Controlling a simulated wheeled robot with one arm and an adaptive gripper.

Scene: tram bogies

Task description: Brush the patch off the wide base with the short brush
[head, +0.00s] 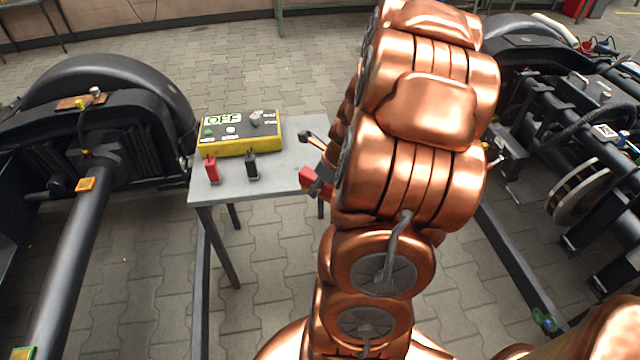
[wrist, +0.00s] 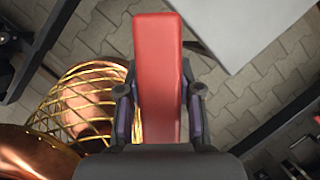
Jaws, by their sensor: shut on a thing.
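My gripper (wrist: 158,92) is shut on a long red block-like thing (wrist: 158,60), which sticks out between the two dark fingers in the wrist view. Its red end (head: 308,178) shows in the head view beside the table's right edge, left of my copper arm. No bristles show, so I cannot tell for sure that it is the short brush. My arm hides most of the gripper in the head view. On the left machine lies a flat brown-orange piece (head: 72,103) with small fittings on it. I cannot tell which thing is the wide base or its patch.
A grey table (head: 215,187) holds a yellow control box (head: 240,148), a red plug (head: 211,168) and a black plug (head: 252,167). A dark axle (head: 65,255) with an orange square (head: 86,184) runs at left. Dark machinery (head: 590,130) stands at right. Paved floor lies between.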

